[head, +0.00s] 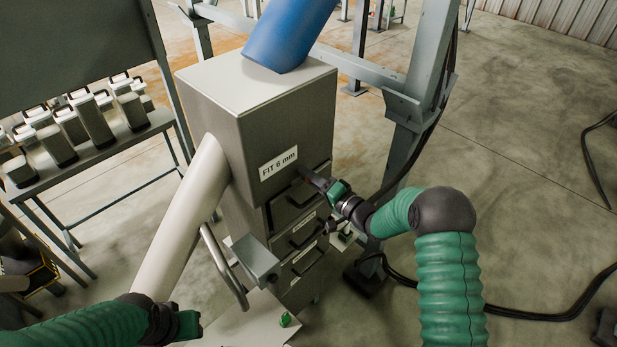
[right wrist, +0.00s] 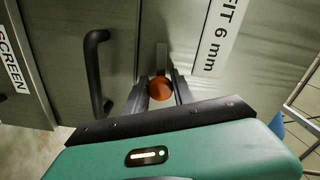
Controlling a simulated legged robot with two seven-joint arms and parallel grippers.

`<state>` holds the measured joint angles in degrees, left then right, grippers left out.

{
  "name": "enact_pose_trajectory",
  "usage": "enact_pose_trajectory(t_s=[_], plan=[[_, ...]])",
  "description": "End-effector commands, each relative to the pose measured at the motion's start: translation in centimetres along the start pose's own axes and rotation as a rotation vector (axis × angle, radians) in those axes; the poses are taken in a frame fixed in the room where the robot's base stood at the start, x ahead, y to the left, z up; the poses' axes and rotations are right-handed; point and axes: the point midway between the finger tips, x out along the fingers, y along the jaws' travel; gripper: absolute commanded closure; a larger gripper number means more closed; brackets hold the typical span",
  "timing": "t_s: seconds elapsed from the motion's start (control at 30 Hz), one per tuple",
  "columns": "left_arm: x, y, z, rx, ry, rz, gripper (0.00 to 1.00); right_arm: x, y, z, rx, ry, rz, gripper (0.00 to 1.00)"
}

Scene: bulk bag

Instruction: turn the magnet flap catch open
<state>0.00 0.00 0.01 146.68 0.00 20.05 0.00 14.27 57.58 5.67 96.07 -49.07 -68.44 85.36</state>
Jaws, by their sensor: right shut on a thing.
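The magnet flap catch shows in the right wrist view as a grey bar with a round orange knob (right wrist: 160,88), on the metal face beside the "FIT 6 mm" label (right wrist: 222,35). My right gripper (head: 308,174) is at the front of the grey cabinet (head: 275,125), just right of that label. Its two fingers stand on either side of the knob and are shut on it. In the head view the fingers hide the catch. My left gripper (head: 186,324) is at the bottom left, away from the catch; its jaws are not clear.
Drawers with dark handles sit below the label; one handle (right wrist: 95,70) is close beside the right fingers. A pale pipe (head: 185,215) and a bent grey rail (head: 222,265) stand left. A steel post (head: 425,85) rises at right. Cables lie on the floor.

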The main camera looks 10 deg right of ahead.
Motion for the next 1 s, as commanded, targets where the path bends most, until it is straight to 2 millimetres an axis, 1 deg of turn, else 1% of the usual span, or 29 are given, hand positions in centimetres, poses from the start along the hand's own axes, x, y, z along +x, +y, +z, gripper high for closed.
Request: enact_pose_trajectory(t_s=[0.03, 0.37, 0.4, 0.53, 0.93, 1.0], plan=[[0.00, 0.00, 0.00, 0.000, 0.000, 0.000, 0.64, -0.10, 0.10, -0.29, 0.002, 0.006, 0.002, 1.00], [0.00, 0.00, 0.00, 0.000, 0.000, 0.000, 0.64, -0.10, 0.14, -0.29, 0.003, 0.006, 0.003, 1.00], [0.00, 0.00, 0.00, 0.000, 0.000, 0.000, 0.64, -0.10, 0.14, -0.28, 0.003, 0.006, 0.003, 0.66], [0.01, 0.00, 0.00, 0.000, 0.000, 0.000, 0.64, -0.08, 0.11, -0.20, 0.003, 0.004, 0.003, 0.49], [0.02, 0.00, 0.01, 0.000, 0.000, 0.000, 0.64, -0.05, 0.21, -0.04, 0.002, 0.001, 0.005, 0.48], [0.02, 0.00, 0.01, 0.000, 0.000, 0.000, 0.64, -0.01, 0.20, 0.05, -0.020, -0.001, 0.004, 0.48]])
